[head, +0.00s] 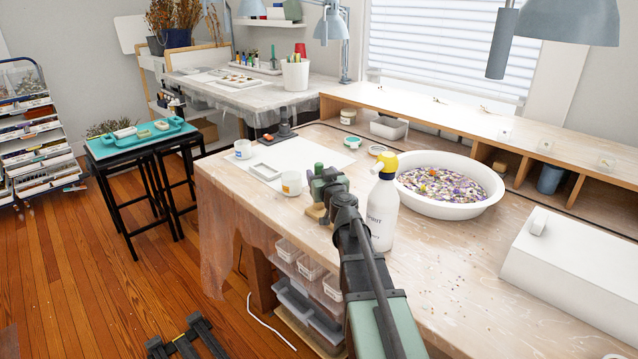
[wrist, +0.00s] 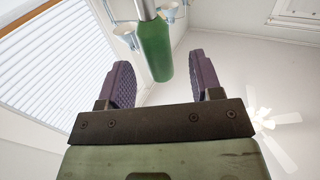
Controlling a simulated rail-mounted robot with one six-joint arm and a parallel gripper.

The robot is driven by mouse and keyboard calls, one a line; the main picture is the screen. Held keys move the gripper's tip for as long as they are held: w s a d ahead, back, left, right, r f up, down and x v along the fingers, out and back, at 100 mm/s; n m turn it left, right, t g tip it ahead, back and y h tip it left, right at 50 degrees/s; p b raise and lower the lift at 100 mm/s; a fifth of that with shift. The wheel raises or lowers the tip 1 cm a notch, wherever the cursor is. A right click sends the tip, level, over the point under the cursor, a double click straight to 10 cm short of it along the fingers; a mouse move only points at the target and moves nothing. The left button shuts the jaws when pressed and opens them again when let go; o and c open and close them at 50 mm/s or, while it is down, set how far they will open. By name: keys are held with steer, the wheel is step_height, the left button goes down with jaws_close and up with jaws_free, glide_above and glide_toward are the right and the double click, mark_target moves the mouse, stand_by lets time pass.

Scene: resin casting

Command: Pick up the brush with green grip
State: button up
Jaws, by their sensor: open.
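The brush's green grip (wrist: 156,48) shows in the wrist view, with a pale metal-like part above it at the top edge. It appears between the two dark purple, ridged fingers of my gripper (wrist: 160,60). The fingers stand apart, with visible gaps on both sides of the grip. How far the grip lies beyond the fingertips is hard to tell. In the head view, my gripper (head: 322,184) is over the near left part of the workbench. A small green piece (head: 319,168) shows just behind it, likely the grip. The brush's other end is not clear.
A white spray bottle (head: 383,205) with a yellow top stands right of my arm. A white basin (head: 449,184) of colourful bits is behind it. A small labelled cup (head: 291,183) and white sheets (head: 287,160) lie left of my gripper.

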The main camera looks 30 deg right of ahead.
steer(key=w, duration=0.4)
steer(key=shift+w+d+f, duration=0.1)
steer(key=shift+w+d, duration=0.2)
steer(key=shift+d, duration=0.1)
steer(key=shift+s, duration=0.1)
steer(key=c, duration=1)
